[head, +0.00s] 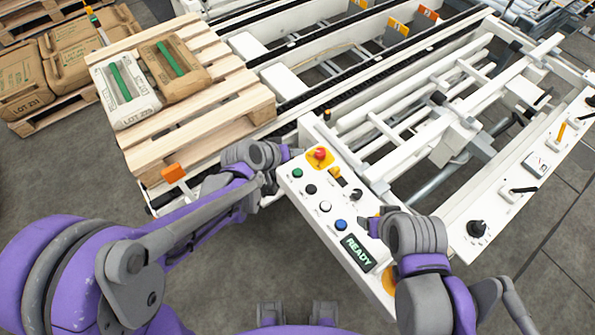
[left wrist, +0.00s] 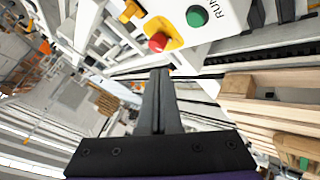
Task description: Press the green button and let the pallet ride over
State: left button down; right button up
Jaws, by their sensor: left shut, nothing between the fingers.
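The green button (head: 297,173) sits at the upper left corner of the white control panel (head: 308,203). It also shows in the left wrist view (left wrist: 197,16), beside the letters RUN. My left gripper (head: 292,153) is at the panel's upper left edge, close to the green button; its shut, empty fingers (left wrist: 159,76) show in the left wrist view. I cannot tell contact with the button. My right gripper (head: 368,226) is over the panel's right side near the blue button; its finger gap is unclear. The wooden pallet (head: 225,100) carries two bags with green stripes (head: 124,88) at the upper left.
A red mushroom button on yellow (head: 320,154) is near the green one. Blue (head: 341,225), white (head: 325,207) and black (head: 310,189) buttons lie below; a display (head: 358,253) reads READY. Conveyor rails (head: 330,85) run beyond the pallet. More bags (head: 75,50) stand at far left.

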aim_at(296, 174)
pick_arm(q)
notch_tip(296, 174, down, 7)
jog(key=b, duration=0.4)
jog(key=shift+s+f, duration=0.1)
jog(key=shift+f+b, duration=0.35)
jog(key=shift+b, duration=0.2)
pick_arm(e)
notch_tip(296, 174, down, 6)
jog(key=s, duration=0.1)
jog(key=shift+s+f, duration=0.2)
jog(key=shift+s, duration=0.15)
dwell(0.5)
pick_arm(q)
jog(key=shift+f+b, duration=0.4)
pick_arm(e)
jog(key=shift+f, duration=0.45)
